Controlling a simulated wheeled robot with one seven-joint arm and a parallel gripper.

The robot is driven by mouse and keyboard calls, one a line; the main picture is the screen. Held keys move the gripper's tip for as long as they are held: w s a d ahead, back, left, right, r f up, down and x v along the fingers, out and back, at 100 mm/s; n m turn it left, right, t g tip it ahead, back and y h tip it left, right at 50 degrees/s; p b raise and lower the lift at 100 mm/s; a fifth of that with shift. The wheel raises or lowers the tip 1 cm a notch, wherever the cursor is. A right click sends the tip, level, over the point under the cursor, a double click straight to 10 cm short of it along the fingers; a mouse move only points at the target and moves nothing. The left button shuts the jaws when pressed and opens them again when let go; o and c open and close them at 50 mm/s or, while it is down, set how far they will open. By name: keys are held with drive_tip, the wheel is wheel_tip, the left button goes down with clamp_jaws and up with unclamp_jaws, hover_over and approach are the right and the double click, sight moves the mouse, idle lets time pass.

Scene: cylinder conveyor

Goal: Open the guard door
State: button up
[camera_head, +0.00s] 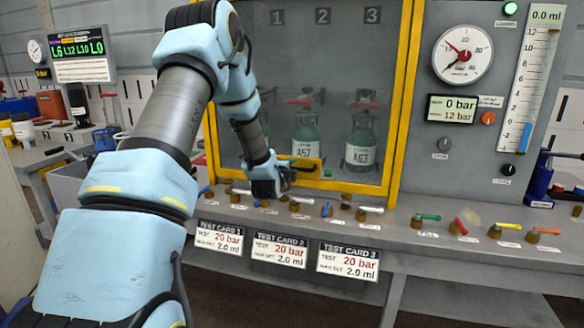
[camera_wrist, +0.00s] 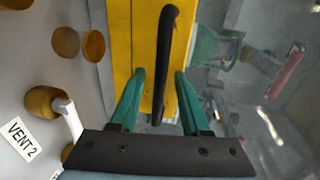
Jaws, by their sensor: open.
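The guard door (camera_head: 402,100) is a clear panel in a yellow frame. It looks shut in front of the test bay. In the wrist view its yellow frame strip (camera_wrist: 120,45) runs up the picture, with a dark bar handle (camera_wrist: 166,50) in front of it. My gripper (camera_head: 284,182) is at the lower part of the door, left of its middle. In the wrist view my gripper (camera_wrist: 160,76) is open, its two green fingers apart on either side of the handle's lower end. I cannot tell whether either finger touches it. My gripper hides the handle in the head view.
Green bottles (camera_head: 362,140) stand behind the door panel. Several small valves with coloured levers (camera_head: 428,217) line the ledge below the door. In the wrist view a white valve lever (camera_wrist: 68,115) is close to the left finger. A gauge (camera_head: 462,54) is on the right panel.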

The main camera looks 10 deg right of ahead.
drive_tip(key=shift+w+f, duration=0.1)
drive_tip(key=shift+w, duration=0.05)
drive_tip(key=shift+d, duration=0.1)
drive_tip(key=shift+c, duration=0.2)
clamp_jaws()
idle(1.1)
